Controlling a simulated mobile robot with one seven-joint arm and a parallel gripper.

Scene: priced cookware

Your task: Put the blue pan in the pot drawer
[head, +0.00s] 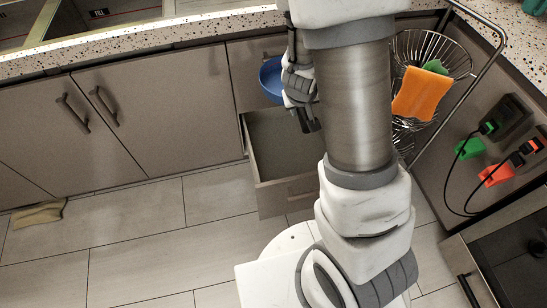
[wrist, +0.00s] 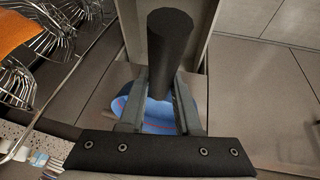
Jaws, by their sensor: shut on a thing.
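The blue pan (head: 271,78) shows as a blue edge left of my gripper in the head view, in front of the cabinet. Most of it is hidden by my gripper. In the wrist view its blue base (wrist: 158,118) lies beyond the fingers, with its black handle (wrist: 170,50) between them. My gripper (wrist: 160,100) is shut on this handle; it also shows in the head view (head: 300,90). The pot drawer (head: 265,190) is pulled open below my gripper. The visible part of its inside looks empty; my arm hides its right side.
Wire baskets (head: 432,50) holding an orange sponge (head: 421,94) stand right of my arm, beside a metal rail. The countertop (head: 150,38) runs above the closed cabinet doors. A tan cloth (head: 38,215) lies on the floor at left.

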